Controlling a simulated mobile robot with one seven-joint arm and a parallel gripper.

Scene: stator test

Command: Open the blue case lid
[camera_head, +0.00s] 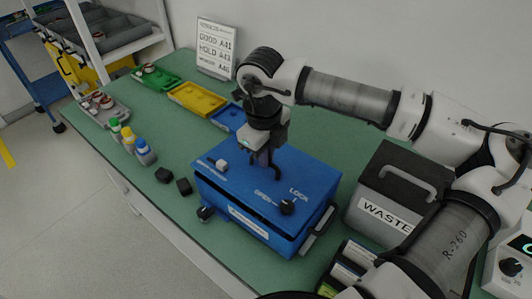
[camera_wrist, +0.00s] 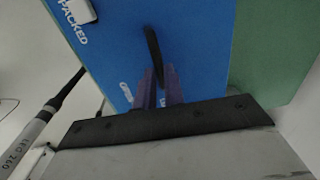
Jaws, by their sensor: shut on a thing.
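The blue case (camera_head: 222,203) stands on the green bench top, and its blue lid (camera_head: 310,172) covers it. A dark gap shows under the lid's front edge; I cannot tell how far the lid is raised. A black knob (camera_head: 287,207) sits on the lid between the words OPEN and LOCK; its setting is unclear. My gripper (camera_head: 268,166) points down at the lid's back half, shut on a thin dark handle. In the wrist view, the fingers of my gripper (camera_wrist: 163,85) are around the handle (camera_wrist: 153,50), with the blue lid (camera_wrist: 200,50) behind.
A dark grey WASTE bin (camera_head: 385,195) stands close on the case's right. Blue (camera_head: 229,119), yellow (camera_head: 197,98) and green (camera_head: 155,79) trays lie behind. Small bottles (camera_head: 128,139) and black blocks (camera_head: 183,186) are to the left. A sign (camera_head: 216,48) stands at the back.

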